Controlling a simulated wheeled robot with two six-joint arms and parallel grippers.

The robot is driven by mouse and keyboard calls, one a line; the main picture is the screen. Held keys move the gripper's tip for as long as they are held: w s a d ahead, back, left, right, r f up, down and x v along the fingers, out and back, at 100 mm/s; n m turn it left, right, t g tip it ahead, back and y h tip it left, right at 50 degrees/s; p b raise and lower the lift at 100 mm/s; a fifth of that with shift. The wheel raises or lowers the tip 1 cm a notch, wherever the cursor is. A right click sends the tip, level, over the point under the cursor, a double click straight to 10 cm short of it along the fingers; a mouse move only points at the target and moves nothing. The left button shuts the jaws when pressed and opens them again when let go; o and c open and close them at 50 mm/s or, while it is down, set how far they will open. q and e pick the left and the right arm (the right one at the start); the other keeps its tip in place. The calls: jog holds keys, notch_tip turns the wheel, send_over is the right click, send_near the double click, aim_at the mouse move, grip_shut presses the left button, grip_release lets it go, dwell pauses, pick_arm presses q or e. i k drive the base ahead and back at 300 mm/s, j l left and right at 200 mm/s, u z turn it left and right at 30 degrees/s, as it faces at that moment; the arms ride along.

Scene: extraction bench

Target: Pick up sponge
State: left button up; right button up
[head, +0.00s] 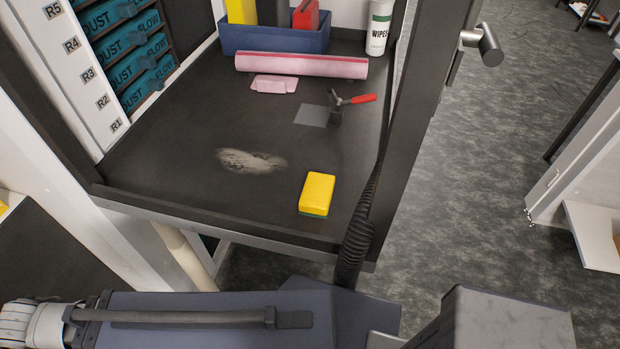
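The sponge (317,193) is a yellow block with a green underside. It lies flat on the dark bench top (190,190), near the front edge and to the right. Nothing touches it. My arm links cross the bottom of the head view, in front of the bench. Neither gripper's fingers show in this view.
A pale smear (250,161) marks the bench left of the sponge. Behind lie a red-handled tool (356,99), a pink roll (300,65), a pink pad (274,84), a blue bin (275,40) and a wipes canister (378,28). A black ribbed hose (357,240) hangs right of the sponge.

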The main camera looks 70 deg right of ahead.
aim_at(316, 196)
jog(key=k+z, duration=0.35)
jog(key=k+l+z, duration=0.15)
jog(key=k+z, duration=0.2)
jog(key=k, duration=0.15)
jog(key=k+l+z, duration=0.7)
jog(key=l+u, duration=0.25)
jog(key=l, duration=0.2)
jog(key=k+l+u, duration=0.1)
jog(key=l+u, duration=0.15)
jog(key=l, duration=0.2)
jog(key=j+z, duration=0.35)
jog(key=j, duration=0.15)
jog(key=j+z, duration=0.3)
jog(key=j, duration=0.15)
jog(key=k+j+z, duration=0.15)
jog(key=j+z, duration=0.2)
jog(key=k+j+z, duration=0.15)
jog(key=j+z, duration=0.2)
jog(key=j, duration=0.2)
